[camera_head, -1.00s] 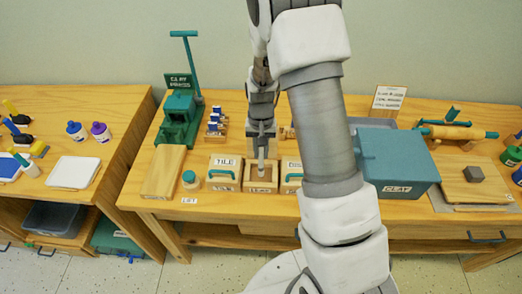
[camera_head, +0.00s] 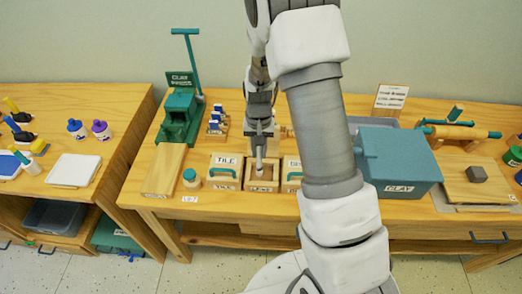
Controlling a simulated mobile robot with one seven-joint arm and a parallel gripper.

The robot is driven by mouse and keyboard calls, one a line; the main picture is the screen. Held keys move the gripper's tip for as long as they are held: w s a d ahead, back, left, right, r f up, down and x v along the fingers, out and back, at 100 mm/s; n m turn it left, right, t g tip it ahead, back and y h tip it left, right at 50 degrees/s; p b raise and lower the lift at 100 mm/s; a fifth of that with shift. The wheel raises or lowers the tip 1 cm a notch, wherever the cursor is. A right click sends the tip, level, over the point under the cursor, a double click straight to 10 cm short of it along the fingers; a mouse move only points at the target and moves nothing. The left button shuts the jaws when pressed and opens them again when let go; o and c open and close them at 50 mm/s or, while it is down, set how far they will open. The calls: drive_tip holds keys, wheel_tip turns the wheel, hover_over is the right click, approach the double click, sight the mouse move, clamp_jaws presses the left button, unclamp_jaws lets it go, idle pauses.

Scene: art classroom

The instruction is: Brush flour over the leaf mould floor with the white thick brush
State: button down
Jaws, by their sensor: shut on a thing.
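My gripper (camera_head: 260,138) points down over the middle wooden mould (camera_head: 262,186) on the long table. It is shut on a pale, thick brush (camera_head: 259,163), whose lower end reaches into the mould's recess. I cannot tell whether the bristles touch the floor of the mould. Any flour or leaf shape on that floor is too small to make out. A small jar with a teal lid (camera_head: 191,178) stands left of the moulds; its contents are hidden.
A mould marked TILE (camera_head: 224,172) with a teal handle stands at left; another (camera_head: 291,176) is partly behind my arm. The green clay press (camera_head: 181,116) and its board (camera_head: 164,170) are further left. A teal CLAY box (camera_head: 397,163) stands at right.

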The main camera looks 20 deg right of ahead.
drive_tip(key=shift+a+f, duration=0.1)
drive_tip(key=shift+a, duration=0.2)
idle(0.4)
drive_tip(key=shift+s+d, duration=0.15)
drive_tip(key=shift+d, duration=0.45)
drive_tip(key=shift+s+d+b, duration=0.15)
drive_tip(key=shift+d+b, duration=0.15)
drive_tip(key=shift+d, duration=0.2)
drive_tip(key=shift+s+d, duration=0.1)
drive_tip(key=shift+d, duration=0.2)
drive_tip(key=shift+a, duration=0.15)
